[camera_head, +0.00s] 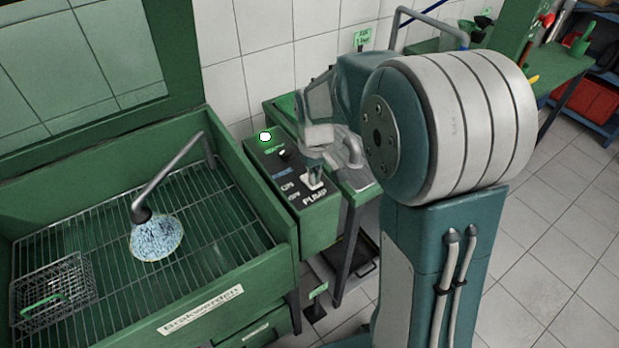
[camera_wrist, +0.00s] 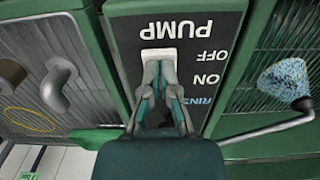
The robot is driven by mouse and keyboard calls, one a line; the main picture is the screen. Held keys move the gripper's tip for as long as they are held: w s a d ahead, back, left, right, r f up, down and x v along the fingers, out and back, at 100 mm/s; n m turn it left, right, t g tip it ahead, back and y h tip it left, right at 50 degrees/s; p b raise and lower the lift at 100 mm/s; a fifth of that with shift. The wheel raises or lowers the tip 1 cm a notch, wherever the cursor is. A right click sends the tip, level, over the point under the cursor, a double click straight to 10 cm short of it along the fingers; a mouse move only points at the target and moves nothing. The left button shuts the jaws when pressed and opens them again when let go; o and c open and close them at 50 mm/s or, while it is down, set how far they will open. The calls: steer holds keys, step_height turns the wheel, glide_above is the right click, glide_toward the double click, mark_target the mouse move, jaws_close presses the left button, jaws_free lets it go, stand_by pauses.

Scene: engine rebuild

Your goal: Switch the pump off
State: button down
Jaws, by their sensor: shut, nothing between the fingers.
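The pump control box (camera_head: 318,217) stands at the right side of the green washer and carries PUMP, ON and OFF lettering. Its white switch (camera_head: 316,181) sits beside the ON and OFF words; it also shows in the wrist view (camera_wrist: 158,53). My gripper (camera_wrist: 159,68) is shut and empty, its fingertips at the switch's near edge in the wrist view. I cannot tell whether they touch it. The fingers hide part of the switch, so its setting is unclear. A round lamp (camera_head: 265,136) on the box glows. Bluish-white spray (camera_head: 157,238) comes from the nozzle (camera_head: 140,212).
The washer's wire rack (camera_head: 100,250) holds a mesh basket (camera_head: 50,290). The bent nozzle pipe (camera_head: 180,165) rises left of the box. A green bench (camera_head: 283,105) stands behind the box. A tiled wall (camera_head: 265,40) is at the back. Open tiled floor (camera_head: 540,250) lies right.

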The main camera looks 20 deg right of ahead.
steer(key=shift+f, duration=0.25)
steer(key=shift+r, duration=3.55)
steer(key=shift+s+r, duration=0.1)
steer(key=s+r+m+t, duration=0.1)
steer(key=s+r+t, duration=0.1)
steer(key=s, duration=0.8)
steer(key=s+r+m+t, duration=0.2)
steer(key=s+r, duration=0.3)
steer(key=s, duration=0.5)
steer(key=shift+s+m+t, duration=0.3)
steer(key=shift+s+t, duration=0.1)
steer(key=shift+t, duration=0.4)
